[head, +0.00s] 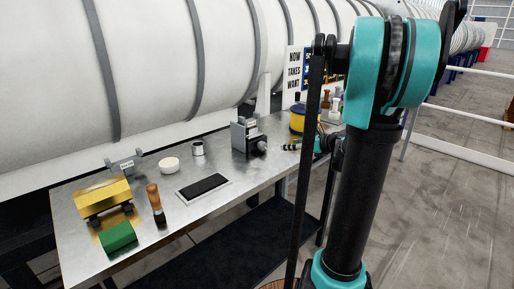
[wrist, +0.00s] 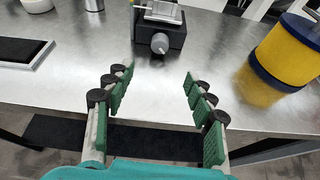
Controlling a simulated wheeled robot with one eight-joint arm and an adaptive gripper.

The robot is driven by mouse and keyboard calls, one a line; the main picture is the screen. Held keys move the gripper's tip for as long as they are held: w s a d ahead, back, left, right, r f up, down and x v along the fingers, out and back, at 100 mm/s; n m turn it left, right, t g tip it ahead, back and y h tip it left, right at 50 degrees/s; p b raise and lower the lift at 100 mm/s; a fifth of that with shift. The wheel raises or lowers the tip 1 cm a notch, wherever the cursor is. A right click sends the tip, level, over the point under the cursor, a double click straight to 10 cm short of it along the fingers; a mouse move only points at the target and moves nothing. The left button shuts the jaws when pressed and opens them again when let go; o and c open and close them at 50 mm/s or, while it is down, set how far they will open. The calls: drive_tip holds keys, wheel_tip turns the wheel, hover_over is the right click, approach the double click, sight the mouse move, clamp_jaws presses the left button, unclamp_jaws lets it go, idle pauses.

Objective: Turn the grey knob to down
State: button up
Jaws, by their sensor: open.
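The grey knob (wrist: 160,43) is a round knob on the front face of a dark block-shaped unit (wrist: 177,32) with a grey top. In the head view this unit (head: 244,134) stands on the metal bench, with the knob (head: 262,146) on its front. My gripper (wrist: 158,78) is open and empty, its green-padded fingers spread in front of the knob and apart from it. In the head view my gripper (head: 287,147) is just right of the knob, partly behind my arm. The knob's pointer mark is too small to read.
A yellow and dark blue spool (wrist: 286,52) stands right of the unit. A dark pad in a light frame (wrist: 22,50) lies to the left. A small can (head: 198,148), white bowl (head: 169,165), brown-handled tool (head: 155,202) and green block (head: 118,236) are farther left. Bench between gripper and unit is clear.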

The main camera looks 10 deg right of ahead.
sight(264, 146)
drive_tip(key=x, duration=1.7)
drive_tip(key=shift+d, duration=0.1)
drive_tip(key=c, duration=1.2)
drive_tip(key=shift+o, duration=0.2)
drive_tip(key=shift+s+n+t+h, duration=0.1)
drive_tip(key=shift+n+t+h, duration=0.2)
drive_tip(key=shift+n+h, duration=0.15)
drive_tip(key=shift+n+t+h, duration=0.45)
drive_tip(key=shift+n+t, duration=0.05)
drive_tip(key=shift+n, duration=0.65)
